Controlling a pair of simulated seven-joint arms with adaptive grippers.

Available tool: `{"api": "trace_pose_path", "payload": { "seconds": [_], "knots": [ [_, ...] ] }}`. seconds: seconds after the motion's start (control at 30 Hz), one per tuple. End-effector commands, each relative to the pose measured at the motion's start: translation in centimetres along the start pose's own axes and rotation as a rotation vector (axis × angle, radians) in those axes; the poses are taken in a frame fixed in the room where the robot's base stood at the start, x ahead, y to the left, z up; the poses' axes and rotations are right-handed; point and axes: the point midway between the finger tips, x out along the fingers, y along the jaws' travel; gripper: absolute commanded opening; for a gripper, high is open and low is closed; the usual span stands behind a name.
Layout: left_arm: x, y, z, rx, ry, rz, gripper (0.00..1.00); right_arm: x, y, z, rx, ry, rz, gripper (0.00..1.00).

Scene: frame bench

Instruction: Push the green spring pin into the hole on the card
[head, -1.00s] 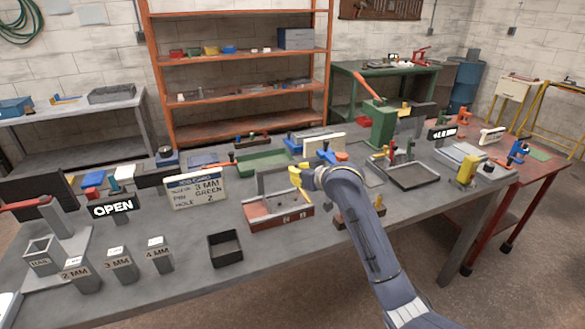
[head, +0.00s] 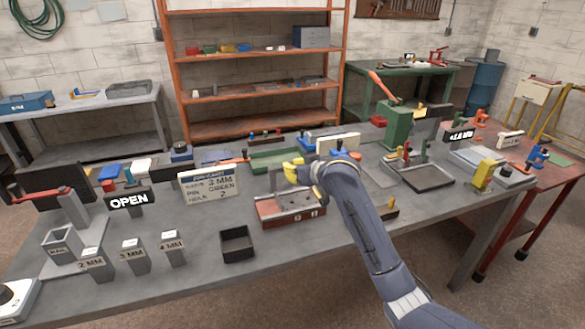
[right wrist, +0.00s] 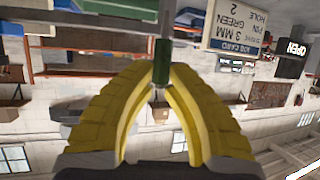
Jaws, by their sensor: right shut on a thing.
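My right gripper (head: 290,170) has yellow fingers and is over the grey and red block (head: 277,221) in the head view. In the right wrist view its fingertips (right wrist: 161,84) are shut on the green spring pin (right wrist: 162,60). A grey shaft-like part is in line with the pin at the top of that view; I cannot tell whether they touch. My left gripper is not in view.
Stands marked 2 MM (head: 95,265), 3 MM (head: 134,258) and 4 MM (head: 172,250) are at the left, with an OPEN sign (head: 128,200) behind. A green press (head: 398,128) stands at the back right.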

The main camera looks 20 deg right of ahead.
Motion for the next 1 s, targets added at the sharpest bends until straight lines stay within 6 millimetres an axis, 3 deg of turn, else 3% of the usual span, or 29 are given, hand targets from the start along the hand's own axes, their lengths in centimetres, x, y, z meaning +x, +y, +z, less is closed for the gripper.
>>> {"api": "trace_pose_path", "payload": {
  "seconds": [0.6,1.0],
  "knots": [
    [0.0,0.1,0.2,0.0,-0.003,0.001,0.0,1.7,0.0,4.2,0.0,-0.002,-0.001,0.0],
    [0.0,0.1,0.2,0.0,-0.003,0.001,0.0,2.1,0.0,5.1,0.0,-0.001,0.0,0.0]
  ]
}}
